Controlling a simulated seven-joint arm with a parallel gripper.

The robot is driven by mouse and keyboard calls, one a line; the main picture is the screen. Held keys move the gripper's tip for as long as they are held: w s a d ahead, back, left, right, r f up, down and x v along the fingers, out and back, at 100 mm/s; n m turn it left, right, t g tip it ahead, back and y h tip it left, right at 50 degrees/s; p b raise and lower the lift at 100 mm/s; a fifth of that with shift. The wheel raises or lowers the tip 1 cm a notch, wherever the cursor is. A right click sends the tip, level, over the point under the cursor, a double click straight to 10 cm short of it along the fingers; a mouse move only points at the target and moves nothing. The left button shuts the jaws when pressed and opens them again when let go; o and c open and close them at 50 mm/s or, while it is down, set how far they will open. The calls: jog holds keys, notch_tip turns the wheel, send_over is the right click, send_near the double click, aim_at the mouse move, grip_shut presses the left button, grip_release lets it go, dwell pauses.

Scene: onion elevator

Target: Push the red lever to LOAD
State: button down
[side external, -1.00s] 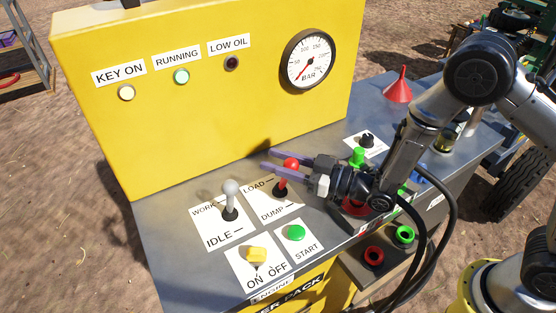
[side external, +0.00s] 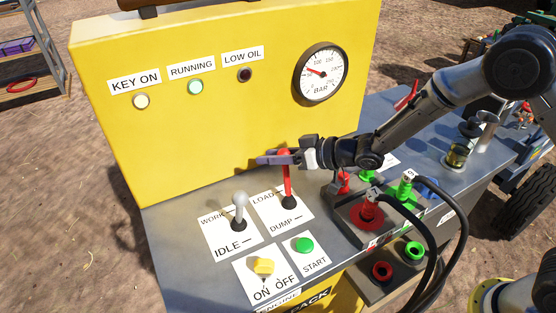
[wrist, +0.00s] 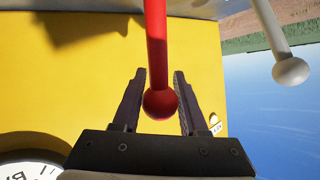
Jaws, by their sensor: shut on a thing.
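The red lever (side external: 288,180) rises from the plate marked LOAD and DUMP (side external: 270,218). Its shaft looks nearly upright, with its ball end at the height of the yellow panel's lower part. My gripper (side external: 268,159) comes in from the right and is shut on the lever's top end. In the wrist view the red ball (wrist: 160,103) sits between the two fingers of my gripper (wrist: 160,75), with the shaft running up the picture. In the side view the fingers partly hide the ball.
A grey-white lever (side external: 239,208) stands to the left on the WORK/IDLE plate. The yellow ON/OFF switch (side external: 262,266) and green START button (side external: 304,244) lie in front. The yellow panel (side external: 190,135) rises behind. Hose couplings (side external: 368,212) stand to the right.

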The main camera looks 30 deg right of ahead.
jog(key=shift+w+d+f, duration=0.1)
jog(key=shift+w+f, duration=0.5)
jog(key=shift+f, duration=0.1)
jog(key=shift+s+f, duration=0.1)
jog(key=shift+f, duration=0.1)
jog(key=c, duration=0.8)
grip_release()
jog(key=shift+c, duration=0.2)
jog(key=o, duration=0.4)
jog(key=shift+r, duration=0.3)
